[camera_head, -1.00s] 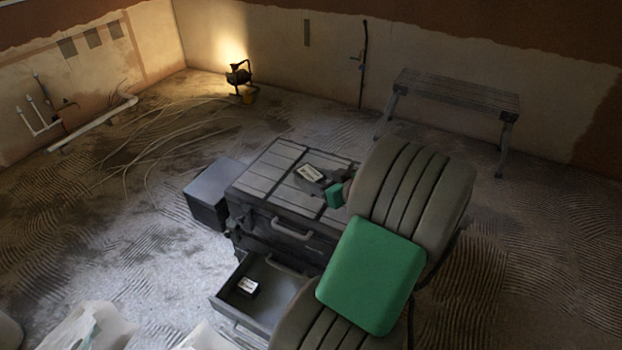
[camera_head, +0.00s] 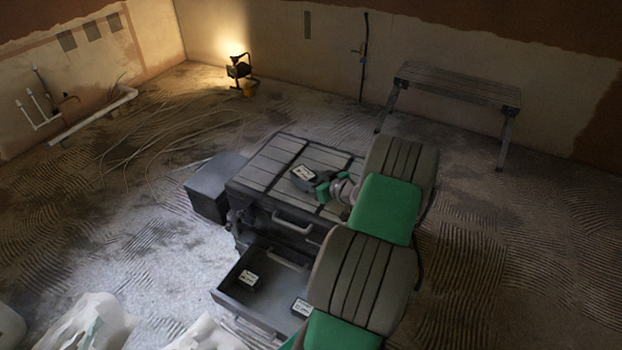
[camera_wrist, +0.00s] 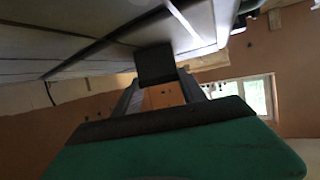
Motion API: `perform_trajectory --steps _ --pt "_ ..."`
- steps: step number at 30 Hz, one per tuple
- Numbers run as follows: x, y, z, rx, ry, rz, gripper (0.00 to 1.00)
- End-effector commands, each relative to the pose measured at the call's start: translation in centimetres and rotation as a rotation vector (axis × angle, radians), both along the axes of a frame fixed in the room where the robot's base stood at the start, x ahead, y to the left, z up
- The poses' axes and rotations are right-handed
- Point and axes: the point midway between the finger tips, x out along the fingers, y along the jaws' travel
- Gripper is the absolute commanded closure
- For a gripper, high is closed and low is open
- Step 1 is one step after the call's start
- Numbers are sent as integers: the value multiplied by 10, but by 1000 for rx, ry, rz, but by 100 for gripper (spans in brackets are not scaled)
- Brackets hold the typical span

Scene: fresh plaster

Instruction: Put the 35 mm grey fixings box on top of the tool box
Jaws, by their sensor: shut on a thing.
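The grey fixings box (camera_head: 304,173), a small dark box with a white label on top, is at the top of the tool box (camera_head: 260,178), near the middle of its ribbed lid. My gripper (camera_head: 312,183) is shut on this box from the right side. In the wrist view the dark box (camera_wrist: 155,65) sits between the two fingers (camera_wrist: 160,92), close to the ribbed lid (camera_wrist: 60,45). I cannot tell whether the box touches the lid or hangs just above it. Its size marking is too small to read.
An open drawer (camera_head: 226,297) at the tool box's front holds two similar labelled boxes, one left (camera_head: 248,281) and one right (camera_head: 301,308). A dark case (camera_head: 210,187) stands left of the tool box. A work bench (camera_head: 455,88) and a lit lamp (camera_head: 239,70) stand behind.

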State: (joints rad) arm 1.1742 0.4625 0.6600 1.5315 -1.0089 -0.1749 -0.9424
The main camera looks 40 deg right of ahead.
Motion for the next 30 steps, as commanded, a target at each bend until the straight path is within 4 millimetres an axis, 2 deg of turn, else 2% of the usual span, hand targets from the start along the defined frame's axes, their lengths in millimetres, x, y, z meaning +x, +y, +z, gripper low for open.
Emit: perform_trajectory --steps 2,3,10,20,23,30 --pt "0 0 -3 -1 -1 0 100" --pt "0 0 -3 0 0 0 50" --pt "0 0 -2 0 0 0 31" --pt "0 0 4 0 0 0 30" --pt "-15 -1 7 -1 0 -5 30" --pt "-73 1 31 -1 0 -6 30"
